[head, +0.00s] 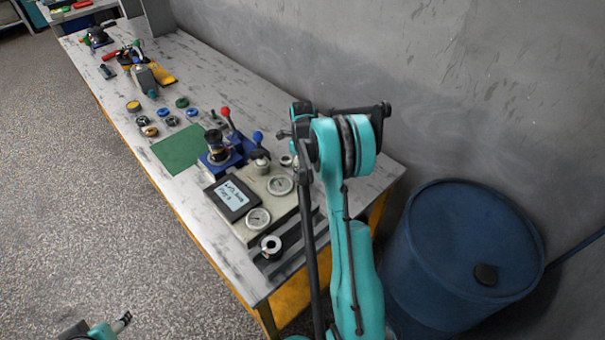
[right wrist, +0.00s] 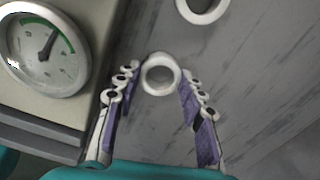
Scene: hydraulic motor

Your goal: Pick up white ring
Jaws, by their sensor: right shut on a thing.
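A white ring (right wrist: 160,74) sits between the fingertips of my right gripper (right wrist: 158,82) in the right wrist view, and the gripper is shut on it. The fingers have purple pads. A second white ring (right wrist: 202,6) lies on the grey table beyond the fingertips, cut off by the top edge. In the head view a small pale ring (head: 286,160) shows beside my right arm, which hides the right fingertips. My left gripper (head: 122,321) shows only partly at the bottom left, away from the table, and its opening is unclear.
A gauge box (head: 240,222) with dials and a small display stands left of my right arm. Beyond it are a blue lever unit (head: 215,158), a green mat (head: 178,149) and several small rings. A wall runs behind the table; a blue barrel (head: 470,240) stands right.

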